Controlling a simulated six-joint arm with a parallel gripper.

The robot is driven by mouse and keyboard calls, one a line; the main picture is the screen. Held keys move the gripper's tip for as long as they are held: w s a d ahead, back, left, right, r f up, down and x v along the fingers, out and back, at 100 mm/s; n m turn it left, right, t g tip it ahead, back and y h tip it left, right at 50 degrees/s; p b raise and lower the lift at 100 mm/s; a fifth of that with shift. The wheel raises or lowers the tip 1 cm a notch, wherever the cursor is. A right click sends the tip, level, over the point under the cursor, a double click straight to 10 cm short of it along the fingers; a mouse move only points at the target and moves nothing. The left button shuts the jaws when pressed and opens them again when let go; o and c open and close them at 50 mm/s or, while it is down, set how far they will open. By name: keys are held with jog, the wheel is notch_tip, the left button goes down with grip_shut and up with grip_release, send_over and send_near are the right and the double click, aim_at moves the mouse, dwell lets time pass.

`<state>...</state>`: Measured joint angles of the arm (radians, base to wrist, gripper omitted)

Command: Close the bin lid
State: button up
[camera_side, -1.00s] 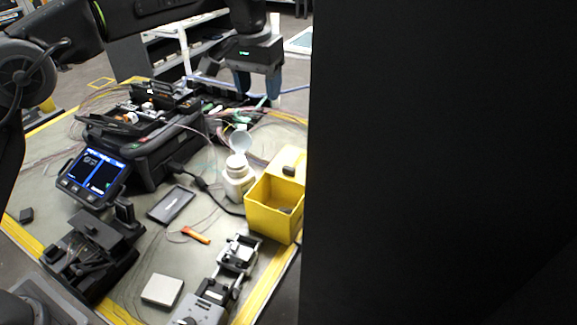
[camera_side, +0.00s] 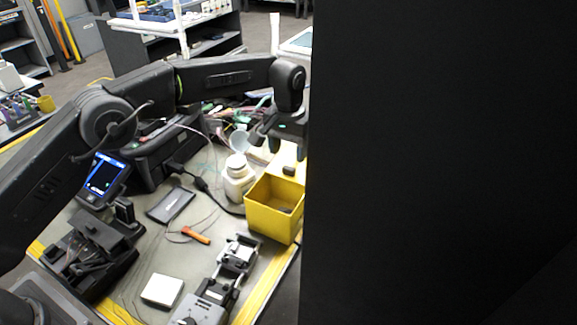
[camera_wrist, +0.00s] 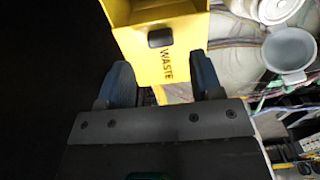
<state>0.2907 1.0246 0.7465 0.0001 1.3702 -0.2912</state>
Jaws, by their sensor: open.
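The yellow bin (camera_side: 272,218) stands at the right edge of the mat, with its top open and some small dark contents inside. Its yellow lid (camera_side: 288,158) is open at the back, with a black tab on it. In the wrist view, a yellow panel lettered WASTE (camera_wrist: 180,50) with a black tab lies just beyond the fingertips, and part of the bin's inside shows above it. My gripper (camera_side: 275,142) is behind the bin, close to the lid. In the wrist view, my gripper (camera_wrist: 162,82) is open with nothing held. I cannot tell whether it touches the lid.
A splicer with a lit screen (camera_side: 104,175) is at left. A black panel (camera_side: 440,160) blocks the right side.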

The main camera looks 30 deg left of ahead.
aim_at(289, 168)
jog(key=shift+f, duration=2.8)
jog(key=shift+c, duration=0.2)
grip_shut()
